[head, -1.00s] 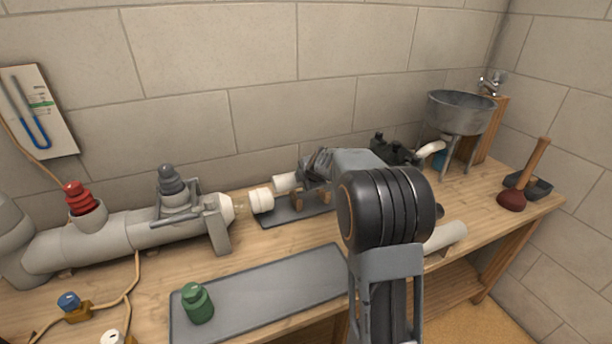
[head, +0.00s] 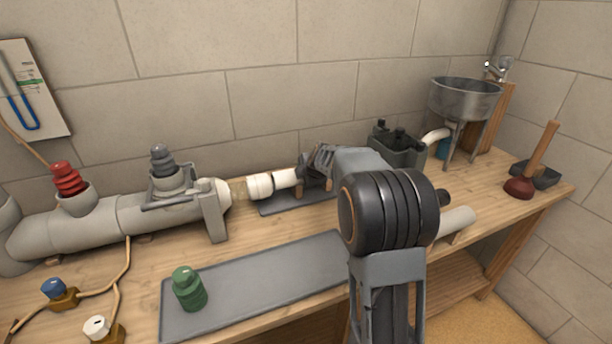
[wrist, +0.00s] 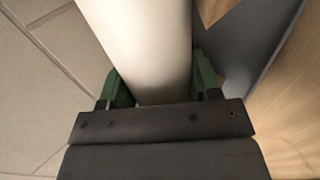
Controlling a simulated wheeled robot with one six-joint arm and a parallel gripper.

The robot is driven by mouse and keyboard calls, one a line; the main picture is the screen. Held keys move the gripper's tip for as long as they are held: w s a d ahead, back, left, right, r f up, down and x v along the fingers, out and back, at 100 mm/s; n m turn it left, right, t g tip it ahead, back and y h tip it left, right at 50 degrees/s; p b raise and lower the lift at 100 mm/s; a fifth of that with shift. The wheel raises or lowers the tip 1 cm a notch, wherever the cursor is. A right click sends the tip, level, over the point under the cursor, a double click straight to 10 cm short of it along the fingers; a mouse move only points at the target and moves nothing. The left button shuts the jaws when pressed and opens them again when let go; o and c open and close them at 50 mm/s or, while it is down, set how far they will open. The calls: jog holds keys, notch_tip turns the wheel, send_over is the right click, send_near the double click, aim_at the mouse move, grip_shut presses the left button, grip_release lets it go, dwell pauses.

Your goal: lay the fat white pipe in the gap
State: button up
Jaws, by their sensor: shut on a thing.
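The fat white pipe (wrist: 140,40) fills the middle of the wrist view, between the green-tipped fingers of my gripper (wrist: 160,85), which is shut on it. In the head view the left end of the pipe (head: 285,178) sticks out left of my gripper (head: 316,170). It lies nearly in line with a white collar (head: 261,186) at the end of the grey pipe run (head: 130,216), and looks close to or touching it. The pipe is low over a dark base plate (head: 275,208). My arm hides its right end and that side of the gap.
A valve with a grey knob (head: 163,172) stands left of the collar. A black fitting (head: 397,147) and a metal basin (head: 463,98) stand to the right. Another white pipe (head: 457,221) lies right of my arm. A green bottle-shaped piece (head: 189,288) stands on the grey mat (head: 265,285).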

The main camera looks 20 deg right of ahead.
jog(key=o, duration=1.1)
jog(key=shift+c, duration=0.2)
jog(key=v, duration=1.4)
jog(key=shift+w, duration=0.1)
